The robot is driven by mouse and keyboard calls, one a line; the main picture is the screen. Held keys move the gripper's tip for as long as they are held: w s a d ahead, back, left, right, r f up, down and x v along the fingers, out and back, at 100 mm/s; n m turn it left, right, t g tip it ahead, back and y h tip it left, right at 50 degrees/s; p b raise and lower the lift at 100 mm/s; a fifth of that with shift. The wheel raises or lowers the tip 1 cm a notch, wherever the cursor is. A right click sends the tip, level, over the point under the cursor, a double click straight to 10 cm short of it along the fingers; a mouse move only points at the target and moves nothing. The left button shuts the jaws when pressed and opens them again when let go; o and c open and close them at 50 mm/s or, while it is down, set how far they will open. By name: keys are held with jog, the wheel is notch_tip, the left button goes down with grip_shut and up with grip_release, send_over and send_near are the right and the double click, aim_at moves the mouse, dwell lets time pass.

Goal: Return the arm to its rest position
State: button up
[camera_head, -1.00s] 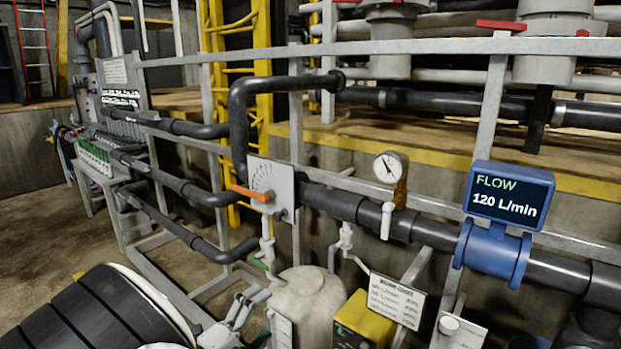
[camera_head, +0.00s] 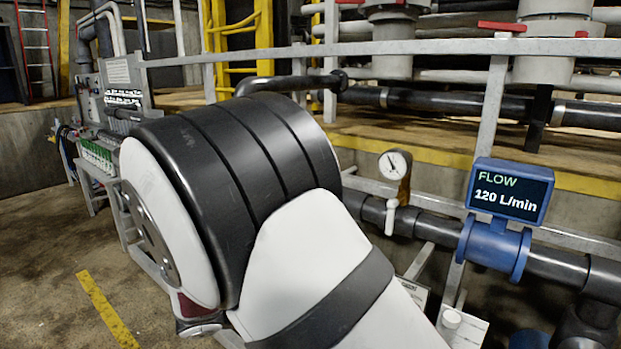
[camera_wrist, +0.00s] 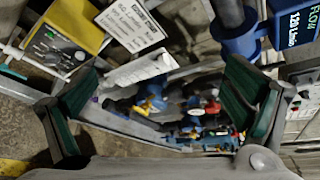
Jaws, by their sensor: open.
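My gripper (camera_wrist: 163,88) shows in the wrist view, its two green-padded fingers wide apart at left and right. It is open, and nothing is held between the pads. Beyond the fingers is a grey container (camera_wrist: 140,124) with blue, red and yellow parts in it. In the head view my arm's large black and white links rise across the middle, close to the camera. My gripper is not visible there. The arm hides the orange-handled valve, the tank and much of the pipework.
The blue flow meter (camera_head: 510,190) reads 120 L/min, with a pressure gauge (camera_head: 395,164) to its left. A grey railing (camera_head: 420,47) runs behind. A yellow box (camera_wrist: 65,35) and a printed placard (camera_wrist: 131,25) show in the wrist view. The floor (camera_head: 45,265) at left is open.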

jog(key=s+d+r+m+g+y, duration=0.25)
jog(key=s+d+r+m, duration=0.2)
jog(key=d+m, duration=0.3)
jog(key=s+d+r+m+g+y, duration=0.2)
jog(key=s+d+r+m+g, duration=0.25)
jog(key=d+m, duration=0.3)
jog(key=s+d+r+m+t+y, duration=0.1)
jog(key=s+m+y, duration=0.3)
jog(key=s+m, duration=0.4)
jog(key=s+d+r+m+t+y, duration=0.1)
jog(key=s+r+m+t+y, duration=0.2)
jog(key=s+m, duration=0.6)
jog(key=shift+r+m+y, duration=0.45)
jog(key=shift+r+m, duration=0.05)
jog(key=shift+m, duration=1.6)
jog(key=shift+w+d, duration=0.1)
jog(key=shift+d, duration=0.05)
jog(key=shift+a, duration=0.6)
